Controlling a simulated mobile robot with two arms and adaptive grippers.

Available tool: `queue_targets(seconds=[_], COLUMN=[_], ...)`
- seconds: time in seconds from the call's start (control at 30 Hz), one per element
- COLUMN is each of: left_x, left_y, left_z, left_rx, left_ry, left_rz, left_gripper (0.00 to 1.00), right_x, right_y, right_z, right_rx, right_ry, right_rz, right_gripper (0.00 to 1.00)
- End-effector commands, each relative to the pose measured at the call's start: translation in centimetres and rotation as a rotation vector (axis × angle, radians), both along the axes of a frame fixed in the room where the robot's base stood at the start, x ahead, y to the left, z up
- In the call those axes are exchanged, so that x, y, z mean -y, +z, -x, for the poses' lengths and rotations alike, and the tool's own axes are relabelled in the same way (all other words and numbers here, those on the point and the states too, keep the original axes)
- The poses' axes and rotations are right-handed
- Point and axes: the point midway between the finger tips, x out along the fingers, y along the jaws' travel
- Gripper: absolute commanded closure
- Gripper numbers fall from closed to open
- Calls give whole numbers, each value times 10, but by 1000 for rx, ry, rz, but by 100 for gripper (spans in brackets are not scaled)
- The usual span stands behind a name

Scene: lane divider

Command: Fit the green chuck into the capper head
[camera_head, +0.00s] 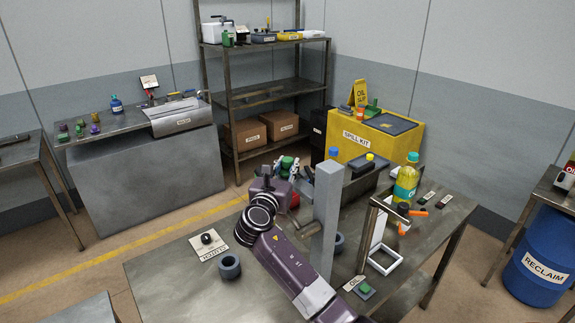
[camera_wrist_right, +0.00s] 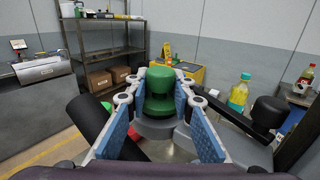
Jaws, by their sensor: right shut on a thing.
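The green chuck (camera_wrist_right: 160,92) is a waisted, rounded piece with a broad top. In the right wrist view it stands between the blue-padded fingers of my right gripper (camera_wrist_right: 157,100), which is shut on it. In the head view the chuck (camera_head: 287,162) shows small at the gripper (camera_head: 290,168), raised behind the tall grey post (camera_head: 326,215), which hides part of that area. I cannot tell for sure which part is the capper head or whether the chuck touches it. A bench stand with a bar and black knob (camera_head: 403,208) is to the right. My left gripper is not in view.
The metal bench holds grey rings (camera_head: 229,266), a labelled card with a black knob (camera_head: 208,241), a green piece on an OIL card (camera_head: 365,290), a white square frame (camera_head: 385,259) and an oil bottle (camera_head: 405,185). The bench's front left is mostly clear.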

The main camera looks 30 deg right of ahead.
Motion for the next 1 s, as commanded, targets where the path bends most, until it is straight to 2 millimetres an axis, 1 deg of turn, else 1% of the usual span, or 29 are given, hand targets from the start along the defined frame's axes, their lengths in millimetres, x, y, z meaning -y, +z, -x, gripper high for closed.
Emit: queue_targets(seconds=[0.17, 0.2, 0.37, 0.63, 0.73, 0.87, 1.0], left_x=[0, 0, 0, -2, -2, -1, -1], left_y=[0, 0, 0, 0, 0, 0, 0], left_z=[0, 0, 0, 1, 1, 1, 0], left_rx=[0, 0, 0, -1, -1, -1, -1], left_ry=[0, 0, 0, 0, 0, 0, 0], left_rz=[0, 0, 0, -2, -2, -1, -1], left_gripper=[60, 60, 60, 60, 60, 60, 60], right_x=[0, 0, -1, -2, -6, -20, -43], right_y=[-1, -1, -1, -1, -2, -2, -2], right_z=[0, 0, 0, 0, 3, 15, 35], right_rx=[-3, -3, -1, -2, -2, -2, -2], right_ry=[1, 1, 2, 3, 5, 6, 6], right_rz=[0, 0, 0, -1, -1, -2, -4], right_gripper=[100, 75, 58, 58, 58, 58, 58])
